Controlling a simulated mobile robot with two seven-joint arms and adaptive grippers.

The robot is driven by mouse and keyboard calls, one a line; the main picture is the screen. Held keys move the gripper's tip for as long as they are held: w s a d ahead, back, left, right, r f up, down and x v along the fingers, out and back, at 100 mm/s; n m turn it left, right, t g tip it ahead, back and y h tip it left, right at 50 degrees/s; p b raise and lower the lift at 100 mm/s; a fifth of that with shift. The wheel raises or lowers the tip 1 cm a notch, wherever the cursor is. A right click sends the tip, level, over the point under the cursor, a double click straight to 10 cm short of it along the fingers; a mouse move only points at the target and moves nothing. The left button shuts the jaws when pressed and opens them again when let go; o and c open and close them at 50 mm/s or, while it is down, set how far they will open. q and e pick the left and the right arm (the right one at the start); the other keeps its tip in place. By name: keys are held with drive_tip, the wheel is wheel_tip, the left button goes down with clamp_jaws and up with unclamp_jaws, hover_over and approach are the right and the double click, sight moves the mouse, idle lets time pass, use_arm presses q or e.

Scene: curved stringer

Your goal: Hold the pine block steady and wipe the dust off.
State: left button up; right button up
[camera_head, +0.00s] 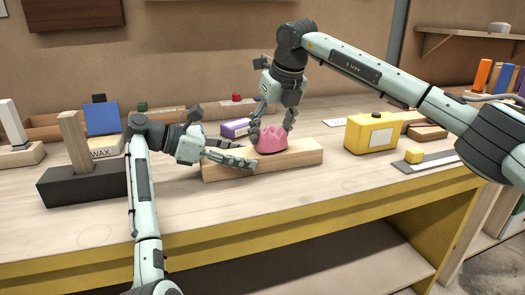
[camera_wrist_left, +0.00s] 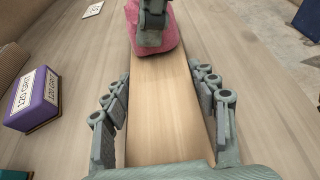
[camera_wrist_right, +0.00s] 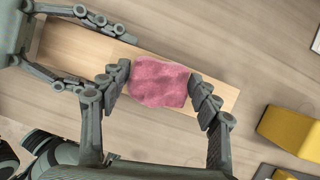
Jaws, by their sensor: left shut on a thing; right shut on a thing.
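The pine block (camera_head: 300,158) is a long pale wooden bar lying flat on the workbench. My left gripper (camera_head: 232,158) is shut on the block's left end, with one finger along each long side, as the left wrist view (camera_wrist_left: 165,110) also shows. My right gripper (camera_head: 272,125) is shut on a pink cloth (camera_head: 270,140), which is bunched between its fingers. The cloth rests on top of the block around its middle; in the right wrist view the cloth (camera_wrist_right: 158,82) covers the block's width. The bare wood in view looks clean; I cannot make out dust. The wood under the cloth is hidden.
A purple grit block (camera_head: 236,128) lies just behind the pine block. A yellow box (camera_head: 373,132) and a small yellow block (camera_head: 414,156) stand to the right. A dark block with a wooden upright (camera_head: 80,185) is at the left. The bench front (camera_head: 330,195) is clear.

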drive_tip(key=shift+r, duration=2.65)
use_arm(q)
drive_tip(key=o, duration=2.1)
drive_tip(key=shift+v, duration=2.55)
